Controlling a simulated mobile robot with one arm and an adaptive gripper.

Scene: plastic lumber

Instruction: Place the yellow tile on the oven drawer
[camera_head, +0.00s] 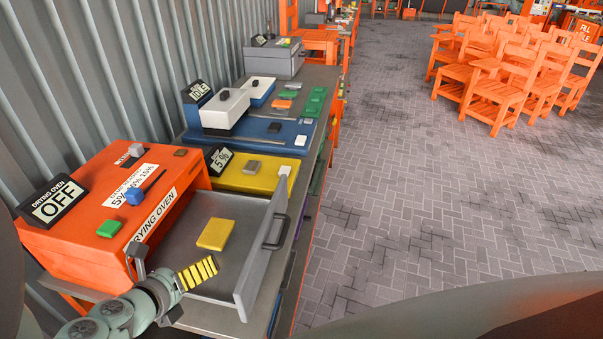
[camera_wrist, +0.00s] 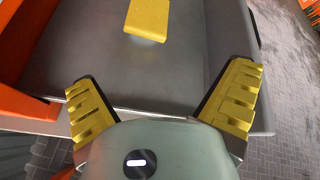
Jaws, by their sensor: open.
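The yellow tile (camera_head: 215,234) lies flat on the floor of the pulled-out grey oven drawer (camera_head: 184,236), near its middle. In the wrist view the tile (camera_wrist: 148,19) is at the top centre, beyond my fingertips and apart from them. The drawer (camera_wrist: 120,75) fills most of that view. My gripper (camera_wrist: 168,85) has its two yellow ridged fingers spread wide with nothing between them. In the head view my gripper (camera_head: 190,275) is at the near side of the drawer, and one finger is clear to see.
The orange drying oven (camera_head: 95,185) stands left of the drawer, with a green block (camera_head: 109,228) and a blue block (camera_head: 135,196) on top. The drawer front with its handle (camera_head: 274,232) is on the right. A yellow machine (camera_head: 250,173) stands behind. Open paved floor (camera_head: 420,200) lies right.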

